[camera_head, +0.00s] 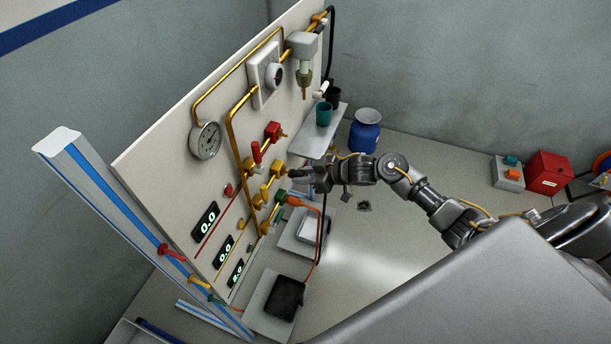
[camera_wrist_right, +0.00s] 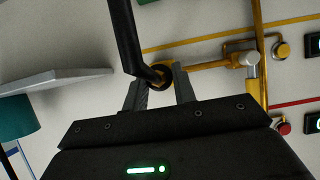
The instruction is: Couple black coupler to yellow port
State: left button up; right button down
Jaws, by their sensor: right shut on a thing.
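The yellow port (camera_head: 278,169) juts from the upright panel in the head view, between a red and a green one. My right gripper (camera_head: 298,173) is right in front of it, shut on the black coupler. In the right wrist view the fingers (camera_wrist_right: 160,90) close around the coupler (camera_wrist_right: 160,76), and its black hose (camera_wrist_right: 122,35) leads upward in the picture. A yellow pipe piece (camera_wrist_right: 208,66) is in line just beyond the coupler. The fingers hide part of the joint, so I cannot tell whether coupler and port touch. My left gripper is out of view.
The red port (camera_head: 273,131) is above and the green port (camera_head: 281,196), with an orange hose on it, below. A shelf (camera_head: 312,146) with a teal cup (camera_head: 323,114) is close behind my right gripper. A blue jar (camera_head: 366,131) stands beyond. The bench's middle is mostly clear.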

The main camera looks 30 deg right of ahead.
jog(key=shift+w+a, duration=0.45)
jog(key=shift+w, duration=0.05)
jog(key=c, duration=1.1)
grip_release()
jog(key=shift+o, duration=0.2)
jog(key=b+v, duration=0.1)
jog(key=v, duration=1)
jog(key=shift+f, duration=0.1)
